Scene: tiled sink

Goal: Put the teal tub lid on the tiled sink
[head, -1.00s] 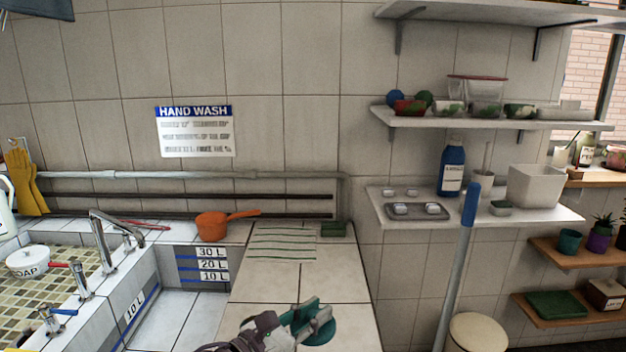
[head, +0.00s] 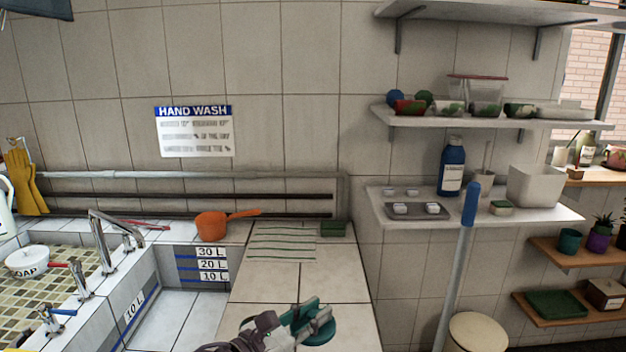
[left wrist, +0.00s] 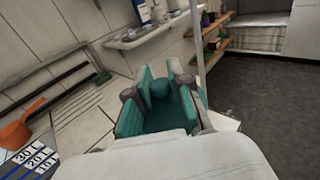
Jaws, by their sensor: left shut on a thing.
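The teal tub lid (head: 322,335) is in my left gripper (head: 308,318), at the bottom middle of the head view. In the left wrist view the lid (left wrist: 180,108) shows between the fingers, with a round knob in the middle. My left gripper is shut on it. The lid is over or on the tiled counter of the sink (head: 282,280); I cannot tell whether it touches the tiles. The tiled sink's basin (head: 190,318) lies to the left. My right gripper is not in view.
A blue-tipped pole (head: 464,250) stands to the right, in front of the shelf (head: 475,212). The tiles in front of the cloth are clear.

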